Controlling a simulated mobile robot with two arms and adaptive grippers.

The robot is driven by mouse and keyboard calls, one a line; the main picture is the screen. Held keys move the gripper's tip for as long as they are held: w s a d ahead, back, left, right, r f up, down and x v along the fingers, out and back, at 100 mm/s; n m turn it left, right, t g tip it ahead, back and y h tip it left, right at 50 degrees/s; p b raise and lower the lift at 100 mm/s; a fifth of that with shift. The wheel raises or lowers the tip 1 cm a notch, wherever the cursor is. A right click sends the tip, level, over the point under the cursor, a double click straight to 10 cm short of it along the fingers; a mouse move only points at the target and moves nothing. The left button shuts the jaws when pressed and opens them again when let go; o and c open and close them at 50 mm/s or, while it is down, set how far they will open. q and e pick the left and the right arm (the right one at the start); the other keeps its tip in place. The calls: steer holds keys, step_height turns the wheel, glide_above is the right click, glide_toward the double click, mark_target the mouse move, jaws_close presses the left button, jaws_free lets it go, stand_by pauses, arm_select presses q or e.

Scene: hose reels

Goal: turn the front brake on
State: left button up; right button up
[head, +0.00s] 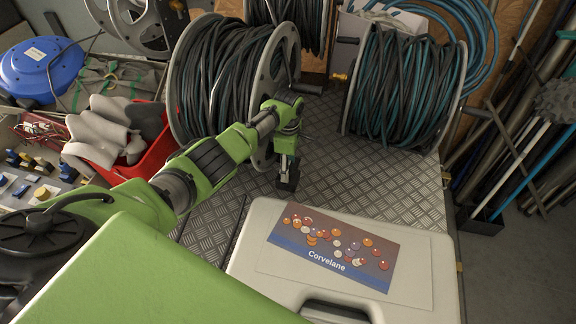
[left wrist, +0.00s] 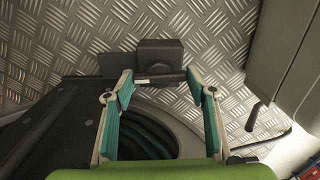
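The front reel (head: 225,80) is wound with dark hose and stands on the metal checker-plate floor. My left arm reaches across in front of it, and my left gripper (head: 288,160) points down beside its right flange. In the left wrist view my left gripper (left wrist: 158,82) is open, its two teal-padded fingers spread apart. A black block (left wrist: 160,54) on a dark bar lies just beyond and between the fingertips; it may be the brake, but I cannot tell its setting. Contact with the fingers is unclear. My right gripper is not in view.
A pale case labelled Corvelane (head: 340,250) stands close in front. A second reel with teal and black hose (head: 405,90) is at the right. A red bin (head: 150,155) and a blue reel (head: 40,68) are left. Checker plate (head: 375,180) is bare between reels and case.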

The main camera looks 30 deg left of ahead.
arm_select(q)
steer(key=shift+m, duration=0.3)
steer(key=m+p, duration=0.1)
steer(key=m, duration=0.2)
steer(key=shift+d, duration=0.1)
steer(key=m, duration=0.9)
steer(key=shift+p, duration=0.4)
steer(key=m, duration=0.5)
steer(key=shift+m, duration=0.3)
steer(key=o, duration=1.1)
